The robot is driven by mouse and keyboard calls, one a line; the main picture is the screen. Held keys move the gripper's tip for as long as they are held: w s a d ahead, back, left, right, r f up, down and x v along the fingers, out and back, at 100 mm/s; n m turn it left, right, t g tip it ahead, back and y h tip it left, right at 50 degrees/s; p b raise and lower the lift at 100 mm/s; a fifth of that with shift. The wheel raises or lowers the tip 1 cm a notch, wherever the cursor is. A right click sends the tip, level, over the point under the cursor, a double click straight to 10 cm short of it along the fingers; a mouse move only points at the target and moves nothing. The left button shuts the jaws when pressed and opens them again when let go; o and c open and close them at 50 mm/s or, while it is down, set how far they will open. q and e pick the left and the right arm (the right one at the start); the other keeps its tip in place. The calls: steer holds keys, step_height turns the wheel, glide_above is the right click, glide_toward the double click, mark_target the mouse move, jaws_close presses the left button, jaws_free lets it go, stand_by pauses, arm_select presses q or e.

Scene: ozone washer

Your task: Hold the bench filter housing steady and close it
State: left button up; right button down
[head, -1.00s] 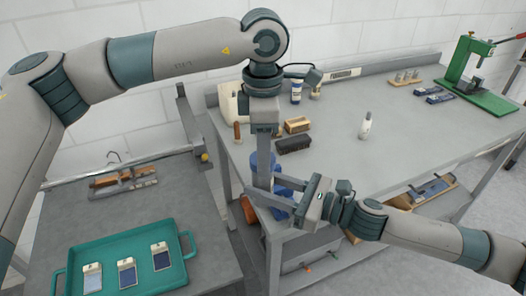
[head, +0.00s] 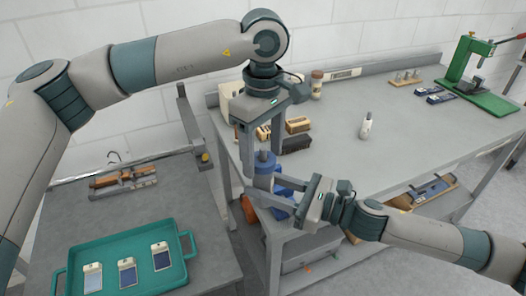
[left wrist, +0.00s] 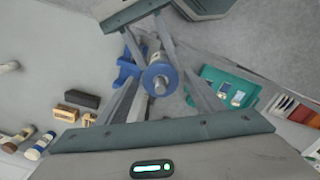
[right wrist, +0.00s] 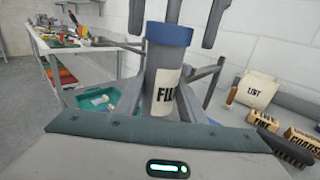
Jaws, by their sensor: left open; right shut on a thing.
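The filter housing is an upright cylinder with a grey body and a cream label (right wrist: 167,92), topped by a blue cap (right wrist: 168,34). In the left wrist view the round blue cap (left wrist: 161,72) has a grey stub at its centre. The cap sits on or in the top of the body; I cannot tell how tightly. My right gripper (head: 268,188) is shut on the housing's body from the side, below the cap. My left gripper (head: 262,150) points down from above, open, its fingers apart on either side of the cap without clearly touching it.
A blue bracket (head: 287,185) stands beside the housing at the bench corner. A teal tray (head: 125,232) lies on the left table.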

arm_select(q)
steer(key=shift+r, duration=0.15)
steer(key=shift+r, duration=2.1)
steer(key=shift+r+n, duration=0.1)
steer(key=shift+n, duration=0.2)
steer(key=n, duration=0.1)
steer(key=r+n, duration=0.1)
steer(key=n, duration=0.3)
steer(key=shift+r, duration=0.25)
steer(key=n, duration=0.2)
steer(key=r+n, duration=0.1)
steer(key=n, duration=0.4)
steer(key=shift+r, duration=0.4)
steer(key=shift+f, duration=4.05)
